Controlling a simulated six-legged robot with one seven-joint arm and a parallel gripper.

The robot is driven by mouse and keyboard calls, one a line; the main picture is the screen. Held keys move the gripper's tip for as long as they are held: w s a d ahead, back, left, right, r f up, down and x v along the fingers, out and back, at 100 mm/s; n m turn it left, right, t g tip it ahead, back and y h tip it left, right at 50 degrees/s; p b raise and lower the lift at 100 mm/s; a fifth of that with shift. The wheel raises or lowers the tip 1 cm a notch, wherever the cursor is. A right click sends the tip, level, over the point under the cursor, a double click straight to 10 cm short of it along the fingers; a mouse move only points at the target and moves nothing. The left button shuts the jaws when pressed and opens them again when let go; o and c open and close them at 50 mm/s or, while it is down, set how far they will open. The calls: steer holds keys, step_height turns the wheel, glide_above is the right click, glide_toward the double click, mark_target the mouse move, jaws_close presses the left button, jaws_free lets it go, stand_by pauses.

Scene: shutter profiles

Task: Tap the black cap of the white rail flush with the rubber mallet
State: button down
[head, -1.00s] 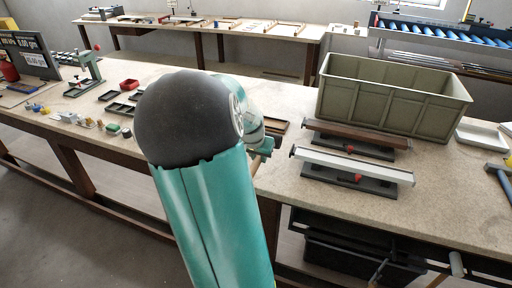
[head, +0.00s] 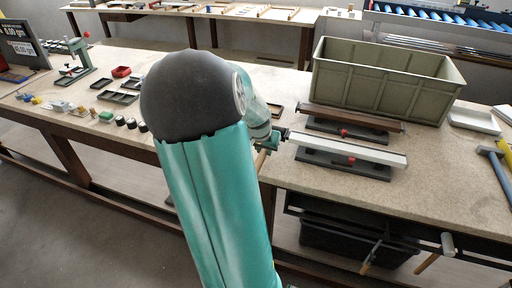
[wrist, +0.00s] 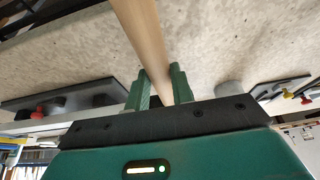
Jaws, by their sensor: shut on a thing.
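The white rail (head: 350,149) lies on a dark stand with a red knob on the bench, right of my arm. A small dark piece, apparently the black cap (head: 285,134), shows at its left end; I cannot tell whether it sits flush. My green gripper (head: 267,143) is close to that end, partly hidden by my arm. In the wrist view my gripper (wrist: 160,88) is shut on a pale wooden handle (wrist: 142,32), apparently the mallet's. The mallet head is not clearly visible. The white rail (wrist: 62,124) shows at left in the wrist view.
A brown rail (head: 350,115) on a similar stand lies behind the white one. A large grey-green crate (head: 385,85) stands behind both. A blue-handled hammer (head: 497,172) lies at right. Small trays (head: 118,97) and parts lie left of my arm.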

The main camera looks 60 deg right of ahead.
steer(key=shift+s+d, duration=0.2)
steer(key=shift+s, duration=0.65)
steer(key=shift+w, duration=0.1)
steer(key=shift+w+a, duration=0.15)
steer(key=shift+w, duration=0.6)
steer(key=shift+w+a, duration=0.1)
steer(key=shift+w, duration=0.6)
steer(key=shift+s, duration=0.1)
steer(key=s, duration=0.2)
steer(key=shift+s+d, duration=0.2)
steer(key=shift+s, duration=0.1)
steer(key=shift+w+a, duration=0.15)
steer(key=shift+w, duration=0.7)
steer(key=shift+w+a, duration=0.15)
steer(key=shift+w, duration=0.65)
